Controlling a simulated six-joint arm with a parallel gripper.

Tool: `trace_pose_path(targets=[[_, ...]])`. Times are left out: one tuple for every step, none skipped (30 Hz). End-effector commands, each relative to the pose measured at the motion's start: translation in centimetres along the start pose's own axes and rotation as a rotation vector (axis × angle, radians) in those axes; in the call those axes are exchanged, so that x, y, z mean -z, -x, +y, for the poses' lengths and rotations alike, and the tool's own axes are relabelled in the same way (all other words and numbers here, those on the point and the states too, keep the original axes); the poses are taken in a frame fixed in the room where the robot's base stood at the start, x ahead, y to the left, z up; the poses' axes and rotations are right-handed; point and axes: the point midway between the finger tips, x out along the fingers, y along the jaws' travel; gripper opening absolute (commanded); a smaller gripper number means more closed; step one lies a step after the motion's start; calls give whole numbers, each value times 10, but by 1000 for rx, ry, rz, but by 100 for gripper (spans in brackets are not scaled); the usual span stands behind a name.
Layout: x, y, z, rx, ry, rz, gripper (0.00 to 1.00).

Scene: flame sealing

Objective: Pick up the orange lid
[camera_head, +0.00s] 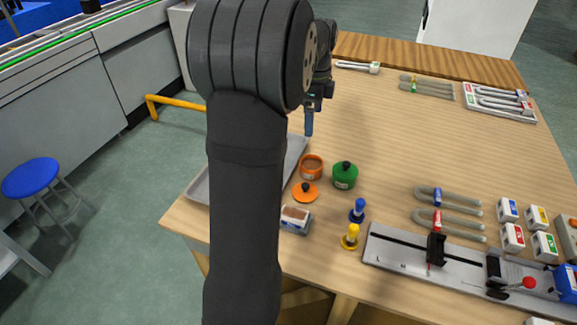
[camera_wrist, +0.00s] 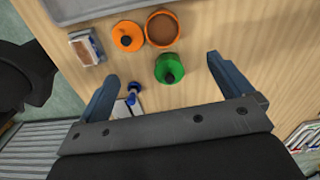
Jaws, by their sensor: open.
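The orange lid (camera_head: 305,193) lies flat on the table, a disc with a dark knob, beside the open orange pot (camera_head: 312,166). In the wrist view the lid (camera_wrist: 128,36) is near the top, left of the orange pot (camera_wrist: 162,28), whose inside looks brown. My gripper (camera_head: 309,122) is above the table, beyond the orange pot in the head view, and mostly hidden behind my arm. The lid is away from the fingers.
A green lidded pot (camera_head: 345,175) stands right of the orange pot. A small box (camera_head: 296,219), a blue peg (camera_head: 358,210) and a yellow peg (camera_head: 350,236) are near the lid. A grey tray (camera_head: 199,187) is partly hidden by my arm. The table's far middle is clear.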

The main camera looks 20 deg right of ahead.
Motion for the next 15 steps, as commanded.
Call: trace_pose_path(targets=[[0, 0, 5, 1, 58, 0, 96], [0, 0, 8, 2, 106, 0, 96], [0, -2, 13, 2, 178, 0, 96], [0, -2, 17, 1, 238, 0, 96], [0, -3, 22, 1, 301, 0, 96], [0, -4, 27, 1, 387, 0, 96], [0, -6, 32, 1, 451, 0, 96], [0, -7, 36, 1, 514, 0, 96], [0, -8, 42, 1, 596, 0, 96], [0, -9, 46, 0, 656, 0, 96], [0, -10, 50, 1, 713, 0, 96], [0, -11, 54, 2, 785, 1, 96], [0, -12, 58, 2, 833, 1, 96], [0, -13, 60, 1, 880, 1, 96], [0, -14, 64, 0, 933, 0, 96]])
